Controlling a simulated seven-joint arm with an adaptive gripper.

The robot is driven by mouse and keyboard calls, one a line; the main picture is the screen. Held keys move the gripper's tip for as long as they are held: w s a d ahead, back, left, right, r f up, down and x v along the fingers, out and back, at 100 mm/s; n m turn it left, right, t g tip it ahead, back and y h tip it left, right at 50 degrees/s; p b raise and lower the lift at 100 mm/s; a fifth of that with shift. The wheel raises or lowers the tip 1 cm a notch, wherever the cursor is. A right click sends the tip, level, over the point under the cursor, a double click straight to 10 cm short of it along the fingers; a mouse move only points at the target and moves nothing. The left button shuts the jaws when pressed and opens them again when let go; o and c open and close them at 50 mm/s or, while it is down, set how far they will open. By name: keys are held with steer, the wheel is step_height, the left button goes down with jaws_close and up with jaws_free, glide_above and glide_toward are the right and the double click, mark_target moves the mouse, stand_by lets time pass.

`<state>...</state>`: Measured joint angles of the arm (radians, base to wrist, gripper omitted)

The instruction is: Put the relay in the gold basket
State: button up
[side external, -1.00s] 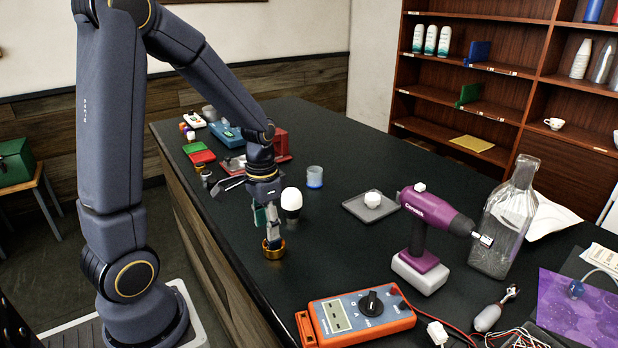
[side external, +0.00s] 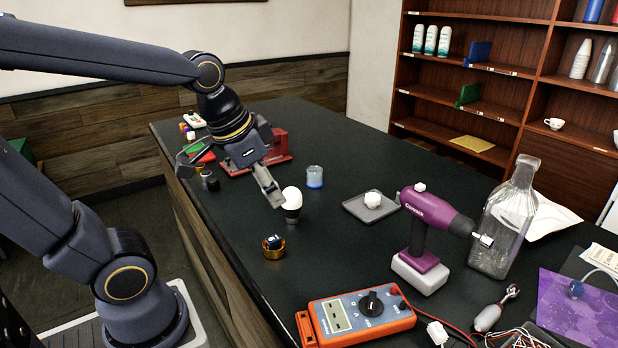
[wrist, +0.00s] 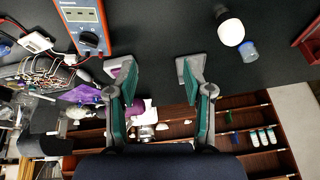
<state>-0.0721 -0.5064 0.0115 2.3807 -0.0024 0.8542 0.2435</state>
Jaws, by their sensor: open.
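The gold basket (side external: 274,254) is a small round gold ring-like cup standing on the dark counter, left of the middle. A small dark block with a bluish top (side external: 273,242), apparently the relay, sits inside it; its lower part is hidden by the rim. My gripper (side external: 274,197) is raised above the counter, beyond the basket and apart from it, close to the white bulb in the picture. In the wrist view my gripper (wrist: 155,73) has its two fingers wide apart with nothing between them. The basket is not seen in the wrist view.
A white bulb on a dark base (side external: 292,202) and a blue cup (side external: 314,177) stand near my gripper. A grey tray (side external: 357,212), a purple drill (side external: 425,215), an orange multimeter (side external: 357,316) and a glass bottle (side external: 505,225) stand to the right. Counter around the basket is clear.

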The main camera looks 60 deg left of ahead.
steer(key=shift+n+t, duration=0.4)
steer(key=shift+n, duration=0.5)
steer(key=s, duration=0.1)
steer(key=s+d, duration=0.1)
steer(key=s, duration=0.1)
steer(key=s+d, duration=0.1)
steer(key=shift+s+r, duration=0.15)
steer(key=shift+s, duration=0.15)
